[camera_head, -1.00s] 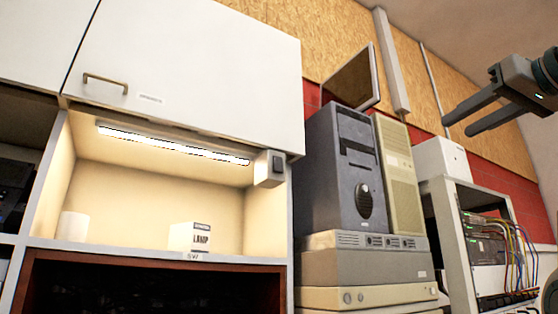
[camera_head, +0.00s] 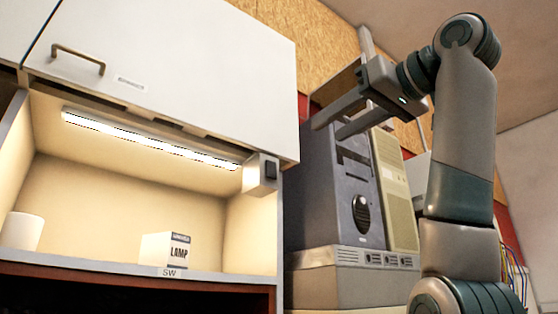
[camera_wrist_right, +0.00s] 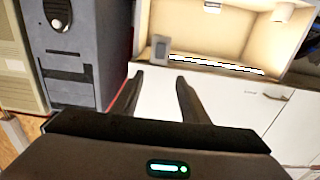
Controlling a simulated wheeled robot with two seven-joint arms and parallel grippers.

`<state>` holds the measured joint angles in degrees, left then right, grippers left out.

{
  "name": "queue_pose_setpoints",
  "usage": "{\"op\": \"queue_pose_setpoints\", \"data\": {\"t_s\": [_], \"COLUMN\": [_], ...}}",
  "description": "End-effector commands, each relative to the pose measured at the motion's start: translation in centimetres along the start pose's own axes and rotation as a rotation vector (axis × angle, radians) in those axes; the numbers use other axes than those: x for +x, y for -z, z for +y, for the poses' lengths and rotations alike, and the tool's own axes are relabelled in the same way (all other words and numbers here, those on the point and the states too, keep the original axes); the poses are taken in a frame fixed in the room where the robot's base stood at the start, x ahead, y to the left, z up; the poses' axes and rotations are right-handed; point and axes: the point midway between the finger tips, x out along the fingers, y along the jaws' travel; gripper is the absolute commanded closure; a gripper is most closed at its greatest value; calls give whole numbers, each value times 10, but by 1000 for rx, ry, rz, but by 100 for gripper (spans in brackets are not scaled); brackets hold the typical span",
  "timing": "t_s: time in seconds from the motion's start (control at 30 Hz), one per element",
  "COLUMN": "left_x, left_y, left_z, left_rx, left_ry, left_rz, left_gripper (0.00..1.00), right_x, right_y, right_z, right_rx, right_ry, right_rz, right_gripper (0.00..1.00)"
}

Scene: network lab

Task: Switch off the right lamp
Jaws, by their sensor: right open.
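The lamp is a lit white strip (camera_head: 150,140) under the wall cabinet. It also shows lit in the wrist view (camera_wrist_right: 215,63), where the scene is upside down. A pale switch box with a dark rocker switch (camera_head: 270,171) sits at the strip's right end, and the switch shows in the wrist view (camera_wrist_right: 160,48). My right gripper (camera_head: 328,128) is open and empty, to the right of the switch and higher in the head view. In the wrist view its fingertips (camera_wrist_right: 158,80) point toward the switch, apart from it. My left gripper is out of view.
The white cabinet door (camera_head: 170,75) has a brass handle. A dark computer tower (camera_head: 320,200) and a beige one (camera_head: 395,185) stand right of the niche. In the niche are a white cup (camera_head: 20,232) and a box marked LAMP (camera_head: 165,250).

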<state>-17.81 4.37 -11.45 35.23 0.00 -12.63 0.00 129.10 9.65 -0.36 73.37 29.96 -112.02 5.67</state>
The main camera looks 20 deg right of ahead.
Motion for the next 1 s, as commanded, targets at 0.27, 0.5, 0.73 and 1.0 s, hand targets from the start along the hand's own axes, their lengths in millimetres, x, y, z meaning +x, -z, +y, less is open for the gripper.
{"op": "queue_pose_setpoints", "data": {"t_s": [0.27,0.5,0.73,1.0], "left_x": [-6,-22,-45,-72], "left_y": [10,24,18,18], "left_z": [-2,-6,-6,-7], "left_rx": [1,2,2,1], "left_ry": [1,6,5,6], "left_rz": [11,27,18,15], "left_gripper": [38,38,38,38], "right_x": [11,42,82,131], "right_y": [1,3,4,4], "right_z": [0,0,0,0], "right_rx": [0,0,0,1], "right_ry": [0,0,0,1], "right_rz": [-2,-3,-4,-4], "right_gripper": [59,59,59,59]}}
